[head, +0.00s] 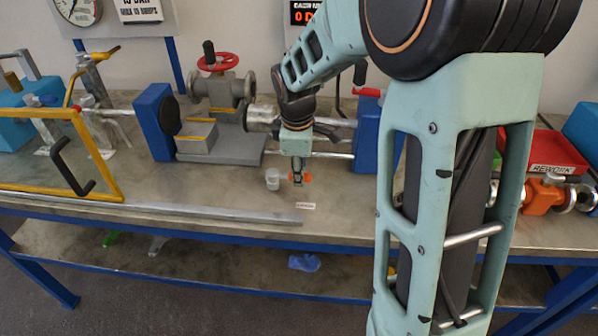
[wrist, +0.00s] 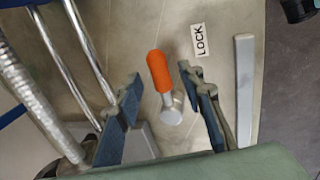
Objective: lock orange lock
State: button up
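The orange lock shows in the wrist view as a rounded orange handle (wrist: 159,70) joined to a short grey cylinder (wrist: 171,110). My gripper (wrist: 160,76) is open, with one finger on each side of the handle and visible gaps to both. In the head view my gripper (head: 297,176) points down over the bench, and a bit of the orange handle (head: 307,177) shows beside its fingers, which partly hide it. A white label reading LOCK (wrist: 200,39) lies flat beside the handle. I cannot tell the height between fingertips and handle.
A grey bar (head: 200,212) runs along the front. A red REWORK bin (head: 550,152) is at right.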

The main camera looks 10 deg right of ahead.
jog(key=shift+x, duration=1)
jog(key=shift+c, duration=0.2)
grip_shut()
